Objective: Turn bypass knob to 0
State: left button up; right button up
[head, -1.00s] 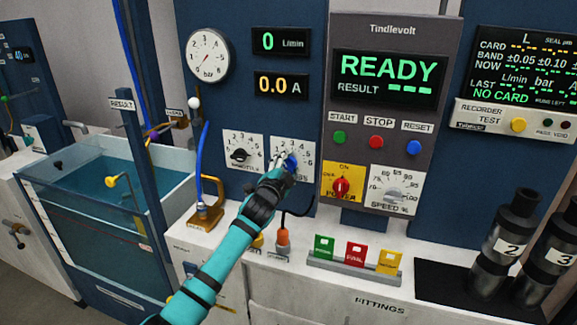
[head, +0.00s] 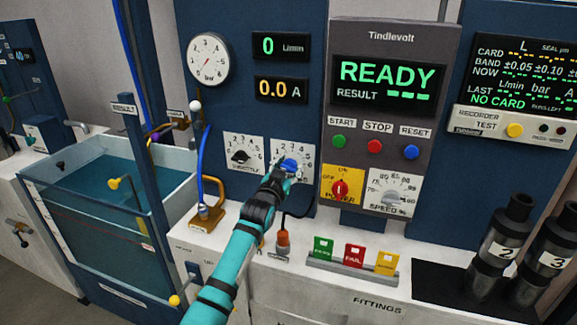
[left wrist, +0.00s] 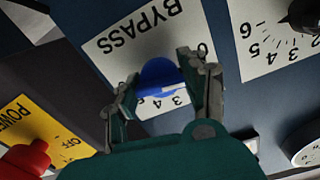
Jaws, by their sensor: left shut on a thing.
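The blue bypass knob (head: 289,163) sits on a white dial plate (head: 305,150) on the blue panel. My left gripper (head: 282,168) reaches it from below. In the left wrist view the plate labelled BYPASS (left wrist: 115,45) appears upside down. There the blue knob (left wrist: 158,74) lies between the two fingers of my left gripper (left wrist: 160,80), which is shut on it. A white mark shows across the knob, but its exact setting is hard to read. The fingers hide part of the scale. My right gripper is not in view.
The throttle knob (head: 240,157) is just left of the bypass plate. The red power knob (head: 341,188) and the speed dial (head: 391,199) are to the right. An orange-capped connector (head: 283,240) stands below on the bench. A water tank (head: 100,215) is at the left.

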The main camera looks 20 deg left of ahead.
pick_arm(q)
jog(key=shift+f+n, duration=0.1)
jog(key=shift+n, duration=0.9)
jog(key=o, duration=1.2)
jog(key=s, duration=1.2)
jog(key=shift+a, duration=0.2)
